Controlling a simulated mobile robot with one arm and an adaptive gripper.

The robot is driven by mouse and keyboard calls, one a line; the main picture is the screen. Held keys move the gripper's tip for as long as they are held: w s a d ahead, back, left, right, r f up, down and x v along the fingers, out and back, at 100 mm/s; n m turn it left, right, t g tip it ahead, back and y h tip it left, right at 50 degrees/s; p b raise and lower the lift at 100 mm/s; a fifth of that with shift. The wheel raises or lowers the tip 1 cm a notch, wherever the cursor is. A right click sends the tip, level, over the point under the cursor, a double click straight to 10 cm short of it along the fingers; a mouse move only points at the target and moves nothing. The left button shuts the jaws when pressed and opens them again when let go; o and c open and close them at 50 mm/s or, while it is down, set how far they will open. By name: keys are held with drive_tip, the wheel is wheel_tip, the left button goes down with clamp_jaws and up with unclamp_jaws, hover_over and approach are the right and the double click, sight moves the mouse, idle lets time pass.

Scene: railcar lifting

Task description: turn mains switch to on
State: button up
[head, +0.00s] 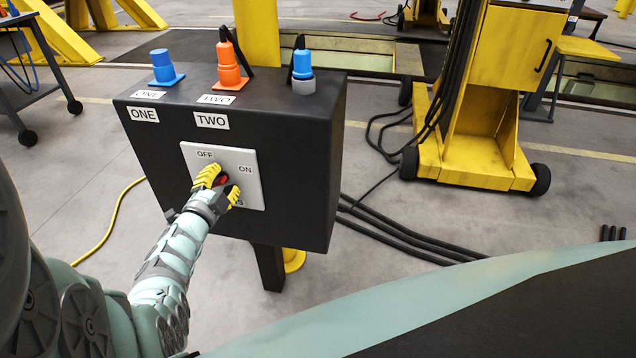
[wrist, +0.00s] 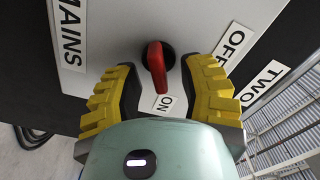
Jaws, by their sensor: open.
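The mains switch is a red rotary handle on a black round base (wrist: 156,72), set in a pale plate (head: 250,188) on the front of a black box. In the wrist view the handle's long end points down toward the ON label (wrist: 164,104), with the OFF label (wrist: 231,42) at upper right and the MAINS label (wrist: 69,33) at left. My gripper (head: 224,181) is at the plate with its two yellow fingers open on either side of the handle. In the wrist view gaps show between the fingers and the handle. The fingers partly hide the switch in the head view.
The black box (head: 310,170) carries blue and orange plugs on top and labels ONE and TWO. A yellow wheeled lifting column (head: 480,140) stands at right. Black cables (head: 400,240) and a yellow cable (head: 105,225) lie on the floor.

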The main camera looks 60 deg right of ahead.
drive_tip(key=v, duration=1.2)
idle(0.5)
